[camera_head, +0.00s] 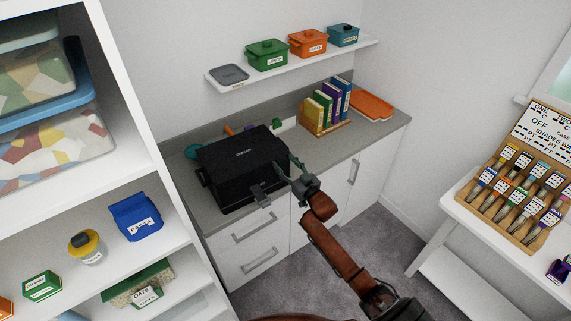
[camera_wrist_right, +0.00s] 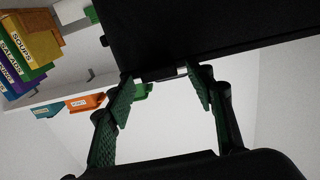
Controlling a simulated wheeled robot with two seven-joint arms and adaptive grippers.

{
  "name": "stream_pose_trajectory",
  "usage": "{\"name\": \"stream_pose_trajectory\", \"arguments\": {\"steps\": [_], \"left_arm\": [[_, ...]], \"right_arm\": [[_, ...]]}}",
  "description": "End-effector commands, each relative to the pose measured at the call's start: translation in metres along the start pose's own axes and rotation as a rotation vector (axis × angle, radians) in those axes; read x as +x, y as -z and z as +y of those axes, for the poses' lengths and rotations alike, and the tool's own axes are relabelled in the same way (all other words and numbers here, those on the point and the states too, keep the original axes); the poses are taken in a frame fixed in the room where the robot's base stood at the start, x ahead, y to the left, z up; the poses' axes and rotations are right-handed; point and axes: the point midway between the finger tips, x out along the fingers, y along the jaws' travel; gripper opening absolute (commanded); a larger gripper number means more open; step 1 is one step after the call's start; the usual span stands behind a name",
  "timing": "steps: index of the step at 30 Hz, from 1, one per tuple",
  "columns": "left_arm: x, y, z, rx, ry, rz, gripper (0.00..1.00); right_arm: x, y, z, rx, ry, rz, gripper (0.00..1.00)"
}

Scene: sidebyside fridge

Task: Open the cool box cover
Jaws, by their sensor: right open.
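The black cool box (camera_head: 225,175) stands on the grey counter at the back. Its cover (camera_head: 240,152) lies over the top and looks shut. My right gripper (camera_head: 280,179) is open at the front right of the box, with its fingers spread apart. In the right wrist view, the open gripper (camera_wrist_right: 159,78) has its green-padded fingertips close to the dark box edge (camera_wrist_right: 215,30), on either side of a small black part there. I cannot tell whether they touch it. Nothing is held. My left gripper is not in view.
A book rack (camera_head: 325,112) and an orange tray (camera_head: 372,105) stand to the right on the counter (camera_head: 330,148). A wall shelf (camera_head: 300,62) with lidded pots is above. A tall white shelf unit (camera_head: 135,100) is close on the left.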

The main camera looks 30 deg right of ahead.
Motion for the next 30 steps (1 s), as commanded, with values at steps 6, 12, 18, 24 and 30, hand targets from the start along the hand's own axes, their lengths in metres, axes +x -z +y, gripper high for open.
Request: {"name": "stream_pose_trajectory", "arguments": {"steps": [6,12,18,24,30], "left_arm": [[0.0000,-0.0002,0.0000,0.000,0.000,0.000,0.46],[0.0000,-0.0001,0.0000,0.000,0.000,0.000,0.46],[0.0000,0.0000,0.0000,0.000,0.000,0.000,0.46],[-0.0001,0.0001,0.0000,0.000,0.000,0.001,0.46],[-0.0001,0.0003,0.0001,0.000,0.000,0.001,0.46]], "right_arm": [[-0.0003,-0.0001,-0.0001,0.000,0.000,0.000,0.41],[-0.0004,-0.0001,0.0000,0.000,0.000,0.000,0.27],[-0.0005,-0.0001,0.0001,0.000,0.000,0.000,0.14],[-0.0005,-0.0002,0.0001,0.000,0.000,0.000,0.00],[-0.0005,-0.0001,0.0002,0.000,0.000,0.000,0.00]]}}
